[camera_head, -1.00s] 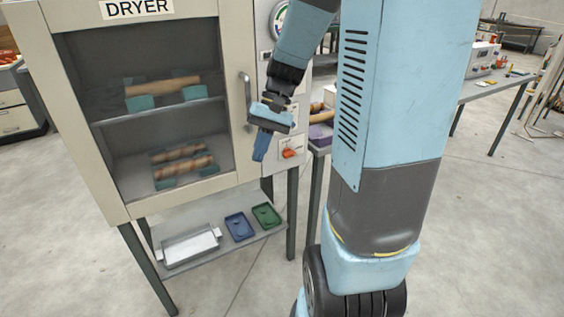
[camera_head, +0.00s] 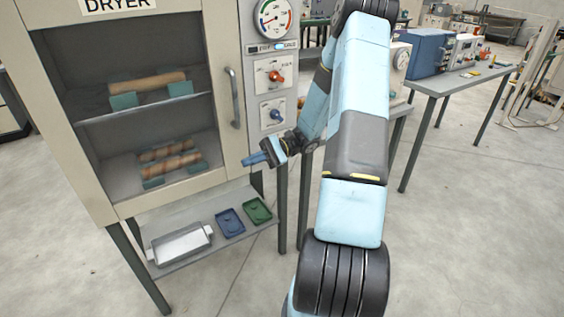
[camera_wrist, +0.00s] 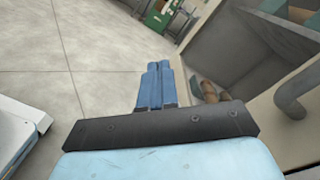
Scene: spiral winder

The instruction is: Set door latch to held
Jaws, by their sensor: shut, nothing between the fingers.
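The dryer (camera_head: 68,190) stands at the left in the head view, its glazed door closed and its grey door handle (camera_head: 233,97) upright at the door's right side. The handle also shows at the right edge of the wrist view (camera_wrist: 292,98). On the panel right of the door are an orange-red knob (camera_head: 276,77) and a blue knob (camera_head: 275,113). I cannot tell which of these is the latch. My gripper (camera_head: 246,161) is shut and empty, below the handle and the blue knob, its blue fingers pointing left. In the wrist view its fingers (camera_wrist: 156,85) lie together.
A round gauge (camera_head: 272,18) sits above the knobs. A shelf under the dryer holds a metal tray (camera_head: 180,244), a blue tray (camera_head: 230,222) and a green tray (camera_head: 257,210). A table (camera_head: 446,82) with instruments stands at the right. Open floor lies in front.

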